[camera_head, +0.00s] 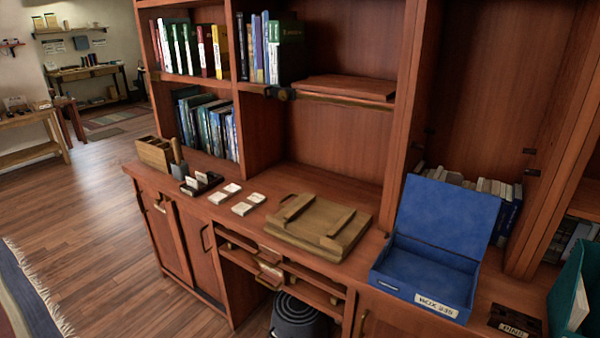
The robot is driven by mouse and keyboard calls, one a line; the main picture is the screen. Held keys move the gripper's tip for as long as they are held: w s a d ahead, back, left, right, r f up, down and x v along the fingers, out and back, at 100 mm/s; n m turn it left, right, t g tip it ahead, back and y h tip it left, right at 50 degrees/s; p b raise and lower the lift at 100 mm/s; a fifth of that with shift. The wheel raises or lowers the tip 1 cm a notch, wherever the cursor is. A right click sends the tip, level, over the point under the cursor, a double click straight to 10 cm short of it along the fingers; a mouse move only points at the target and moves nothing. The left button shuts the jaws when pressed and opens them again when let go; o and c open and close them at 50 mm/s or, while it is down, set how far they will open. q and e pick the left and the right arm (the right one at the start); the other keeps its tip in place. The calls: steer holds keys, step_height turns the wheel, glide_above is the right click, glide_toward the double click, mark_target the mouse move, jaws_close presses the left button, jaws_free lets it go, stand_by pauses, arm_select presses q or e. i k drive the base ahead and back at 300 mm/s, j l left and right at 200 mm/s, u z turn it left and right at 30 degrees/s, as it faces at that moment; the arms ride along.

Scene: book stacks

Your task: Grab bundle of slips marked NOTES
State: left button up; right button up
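Several small white slip bundles lie on the wooden counter left of centre. Neither of my grippers is in view.
A brown wooden tray-like board (318,227) lies mid-counter. An open, empty-looking blue box (425,270) labelled BOX 235 stands to its right, near a dark PINS container (515,321). A wooden organiser (155,152) stands at the left end. Shelves of books rise behind. Floor at left is open.

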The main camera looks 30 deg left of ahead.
mark_target(245, 208)
steer(key=j+u, duration=0.25)
steer(key=j, duration=0.25)
steer(key=i+j+u, duration=0.1)
steer(key=j+u, duration=0.15)
steer(key=j, duration=0.2)
steer(key=i+j+u, duration=0.1)
steer(key=j+u, duration=0.2)
steer(key=j, duration=0.2)
